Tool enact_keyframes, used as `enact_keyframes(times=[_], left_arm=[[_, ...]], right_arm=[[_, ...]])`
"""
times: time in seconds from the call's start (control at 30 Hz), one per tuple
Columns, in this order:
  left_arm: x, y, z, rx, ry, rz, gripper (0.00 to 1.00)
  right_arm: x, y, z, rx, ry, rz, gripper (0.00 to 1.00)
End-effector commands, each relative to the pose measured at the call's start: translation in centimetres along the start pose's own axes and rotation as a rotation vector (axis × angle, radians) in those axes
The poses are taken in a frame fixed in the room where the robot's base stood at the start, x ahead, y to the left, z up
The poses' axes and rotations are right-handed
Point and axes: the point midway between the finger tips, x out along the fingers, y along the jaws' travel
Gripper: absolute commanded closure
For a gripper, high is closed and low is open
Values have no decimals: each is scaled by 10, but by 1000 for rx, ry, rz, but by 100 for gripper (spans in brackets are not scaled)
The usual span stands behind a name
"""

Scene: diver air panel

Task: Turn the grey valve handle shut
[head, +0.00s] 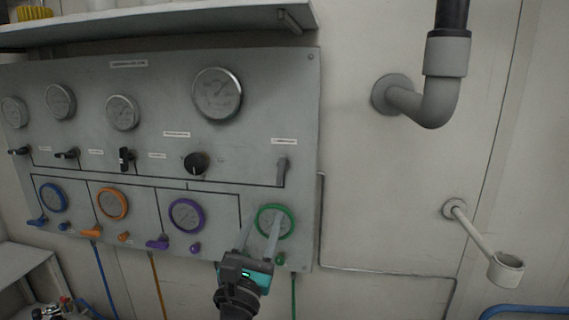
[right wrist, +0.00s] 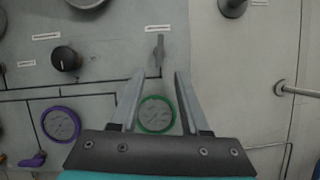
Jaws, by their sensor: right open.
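The grey valve handle (head: 282,171) is on the right side of the grey air panel (head: 150,90), below a small white label. It points up and down, and it also shows upright in the right wrist view (right wrist: 158,52). My right gripper (head: 263,220) is open and empty in front of the panel's lower right. Its fingers point up toward the handle, which appears beyond and between the fingertips (right wrist: 160,75) in the right wrist view. The gripper appears apart from the handle. Its fingers partly cover the green-rimmed gauge (head: 287,208). My left gripper is not in view.
A black knob (head: 196,164) sits left of the handle. Several gauges and coloured levers fill the panel. A shelf (head: 150,25) overhangs the top. A grey pipe elbow (head: 432,105) and a cup-ended arm (head: 507,268) project from the right wall.

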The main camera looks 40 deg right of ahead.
Motion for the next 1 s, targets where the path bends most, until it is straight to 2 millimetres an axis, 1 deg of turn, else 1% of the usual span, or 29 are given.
enact_keyframes(times=[0.03, 0.1, 0.23, 0.4, 0.6, 0.7, 0.8, 1.0], left_arm=[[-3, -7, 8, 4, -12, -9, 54], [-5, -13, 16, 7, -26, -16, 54], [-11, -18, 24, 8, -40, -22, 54], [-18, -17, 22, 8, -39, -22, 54], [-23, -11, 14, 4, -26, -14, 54], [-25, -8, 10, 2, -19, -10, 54], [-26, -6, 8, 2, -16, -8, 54], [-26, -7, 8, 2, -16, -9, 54]], right_arm=[[8, 0, 2, -1, -6, -2, 54], [21, 0, 3, -1, -6, -3, 54], [50, -1, 3, -2, -6, -4, 54], [87, 0, 3, -2, -5, -3, 54], [123, -1, 2, 0, -3, -4, 54], [134, 0, 1, 0, -1, -2, 54], [141, 0, 1, 1, -1, -1, 54], [145, 0, 0, 1, 1, -1, 54]])
